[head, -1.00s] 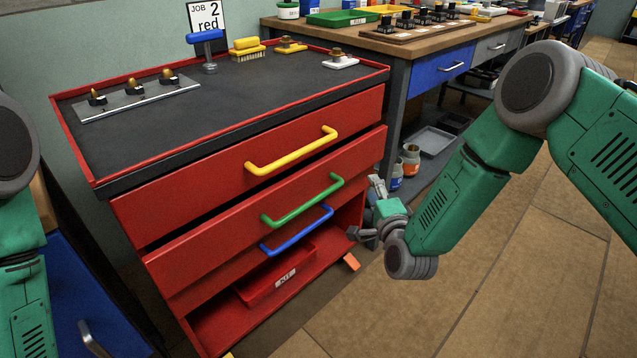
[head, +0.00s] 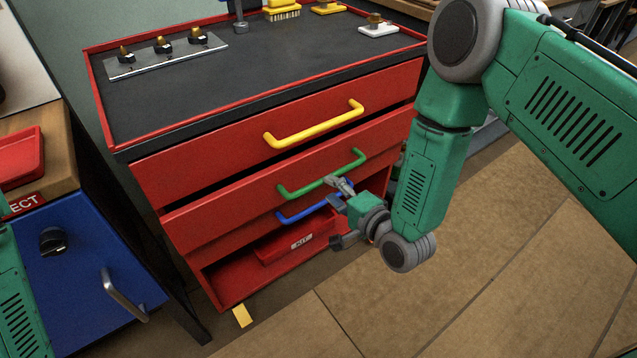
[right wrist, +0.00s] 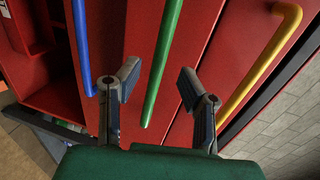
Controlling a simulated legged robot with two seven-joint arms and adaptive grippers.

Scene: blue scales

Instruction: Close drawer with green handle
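The red cabinet has a drawer with a green handle (head: 307,187), below the yellow-handled drawer and above the blue handle. This drawer stands out a little, with a dark gap above its front. My right gripper (head: 340,212) is in front of the cabinet, by the right part of the green and blue handles. In the right wrist view, my right gripper (right wrist: 158,82) is open and empty. The green handle (right wrist: 163,62) runs between its two spread fingers there; I cannot tell whether they touch it. My left gripper is out of view.
The yellow handle (head: 313,128) is above and the blue handle (head: 300,209) just below the green one. A red KIT bin (head: 290,245) sits in the open bottom of the cabinet. A blue cabinet (head: 80,270) stands at left. The floor at right is clear.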

